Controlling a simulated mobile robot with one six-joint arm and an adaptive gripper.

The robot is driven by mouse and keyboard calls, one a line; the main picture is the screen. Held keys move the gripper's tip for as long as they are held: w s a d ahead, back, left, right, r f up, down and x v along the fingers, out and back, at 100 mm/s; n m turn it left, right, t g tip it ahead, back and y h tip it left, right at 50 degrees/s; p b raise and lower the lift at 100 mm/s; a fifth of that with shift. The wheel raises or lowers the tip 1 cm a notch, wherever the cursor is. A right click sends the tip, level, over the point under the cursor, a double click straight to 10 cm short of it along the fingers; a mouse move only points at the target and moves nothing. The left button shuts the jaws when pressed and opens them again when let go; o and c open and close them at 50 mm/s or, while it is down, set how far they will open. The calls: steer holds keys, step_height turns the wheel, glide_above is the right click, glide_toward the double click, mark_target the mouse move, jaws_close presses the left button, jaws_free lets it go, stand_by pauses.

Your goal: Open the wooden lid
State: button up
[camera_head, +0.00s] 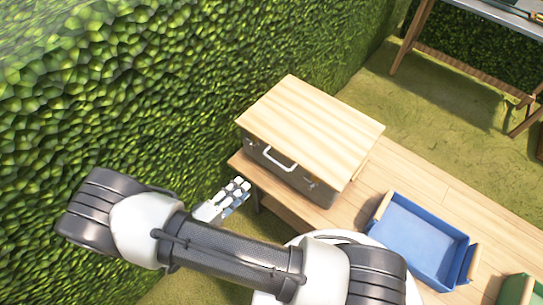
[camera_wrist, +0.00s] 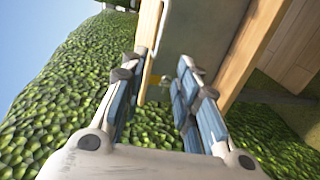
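The light wooden lid (camera_head: 310,128) lies flat and shut on a dark grey box (camera_head: 262,160) with a white front handle (camera_head: 279,160) and metal latches. In the wrist view the lid edge (camera_wrist: 149,22) shows as a pale strip beside the grey box wall (camera_wrist: 195,40). My gripper (camera_head: 238,187) is off the left front corner of the box, below lid height, in the head view. In the wrist view my gripper (camera_wrist: 160,66) is open, its two blue-padded fingers apart with nothing clearly held between them. The fingertips point toward the lid edge and box wall; contact cannot be told.
The box stands on a wooden table (camera_head: 398,174), whose edge (camera_wrist: 253,50) also shows in the wrist view. A blue tray (camera_head: 418,249) and a green container (camera_head: 521,287) lie to the right. A leafy hedge (camera_head: 150,90) rises close on the left.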

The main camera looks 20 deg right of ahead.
mark_target(274, 161)
steer(key=b+x, duration=0.2)
steer(key=x, duration=1.5)
steer(key=shift+s+b, duration=0.1)
steer(key=shift+b, duration=0.25)
steer(key=shift+c, duration=0.5)
jaws_close()
